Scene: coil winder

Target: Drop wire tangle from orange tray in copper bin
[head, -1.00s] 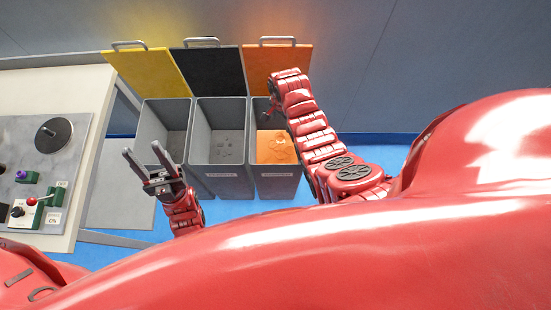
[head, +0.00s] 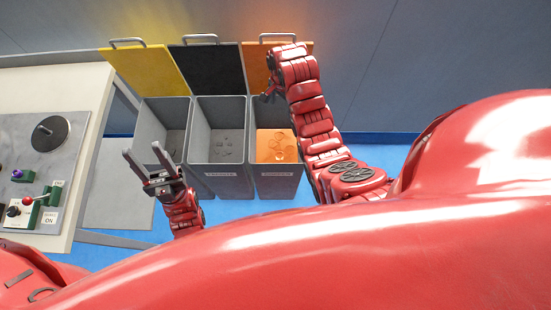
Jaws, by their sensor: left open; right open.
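Three open grey bins stand side by side; the right one (head: 277,188), under the raised orange lid (head: 256,70), fits the copper bin, but its label is too small to read. Inside it is a flat orange surface (head: 277,148) with faint ring shapes; I cannot tell whether this is a tray or the bin's bottom. I cannot make out a wire tangle. My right gripper (head: 268,95) is open by the top back edge of this bin, in front of the orange lid, partly hidden by its arm. My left gripper (head: 143,160) is open and empty, left of the middle bin.
The left bin (head: 148,130) has a yellow lid (head: 148,70), the middle bin (head: 222,183) a black lid (head: 208,70). A bench with a control panel (head: 20,150), knob and switches stands at the left. Blue floor is free before the bins.

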